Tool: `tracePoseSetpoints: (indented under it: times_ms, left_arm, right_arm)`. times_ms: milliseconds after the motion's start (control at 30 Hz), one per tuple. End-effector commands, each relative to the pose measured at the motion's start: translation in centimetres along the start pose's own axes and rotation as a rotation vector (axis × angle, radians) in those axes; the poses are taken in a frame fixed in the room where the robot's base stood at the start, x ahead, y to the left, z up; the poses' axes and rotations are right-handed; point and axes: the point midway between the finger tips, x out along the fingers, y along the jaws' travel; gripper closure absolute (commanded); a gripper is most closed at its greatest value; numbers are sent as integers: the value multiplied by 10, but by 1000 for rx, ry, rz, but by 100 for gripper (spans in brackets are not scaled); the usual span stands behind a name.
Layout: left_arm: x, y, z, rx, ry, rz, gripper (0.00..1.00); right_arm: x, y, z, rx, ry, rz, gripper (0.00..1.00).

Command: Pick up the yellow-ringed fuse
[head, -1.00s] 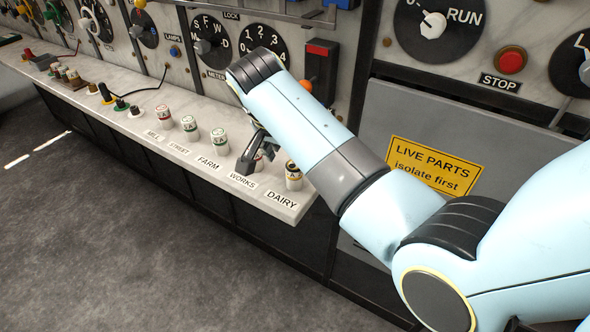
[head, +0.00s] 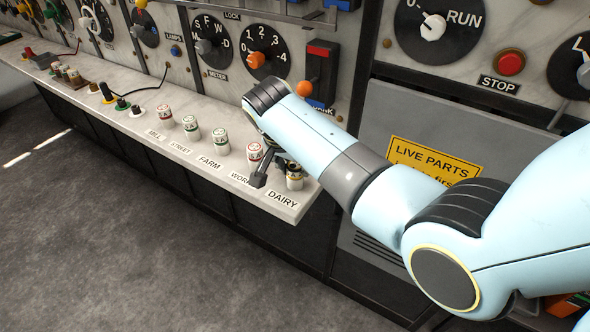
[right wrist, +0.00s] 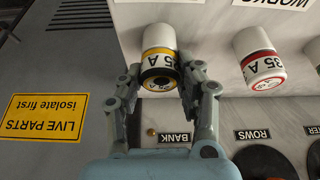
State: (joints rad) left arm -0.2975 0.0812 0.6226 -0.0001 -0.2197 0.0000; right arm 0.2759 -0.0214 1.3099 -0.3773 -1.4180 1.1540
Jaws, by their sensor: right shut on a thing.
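The yellow-ringed fuse (head: 294,181) is a short white cylinder at the DAIRY label, near the right end of the ledge, partly behind my gripper. In the right wrist view the fuse (right wrist: 158,40) shows its yellow band and a dark end. My right gripper (head: 271,170) is at this fuse. In the right wrist view the gripper (right wrist: 159,66) has one finger on each side of the fuse and is shut on it. I cannot tell whether the fuse still touches the ledge. My left gripper is not in view.
The red-ringed fuse (head: 254,155) stands close by at the WORKS label. Green-ringed fuses (head: 220,141) and another red-ringed one stand farther left along the marble ledge (head: 240,196). Dials and an orange-handled switch (head: 306,88) are on the panel behind.

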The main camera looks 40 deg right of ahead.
Motion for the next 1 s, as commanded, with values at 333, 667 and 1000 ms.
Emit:
tracePoseSetpoints:
  times_ms: [333, 667, 1000]
  left_arm:
    - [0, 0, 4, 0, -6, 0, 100]
    - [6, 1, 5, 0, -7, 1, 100]
    - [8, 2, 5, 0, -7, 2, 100]
  right_arm:
    - [-1, 0, 0, 0, 0, 0, 100]
    - [-37, -2, -16, 3, 3, -6, 100]
    - [-86, 72, -13, 0, 2, 0, 100]
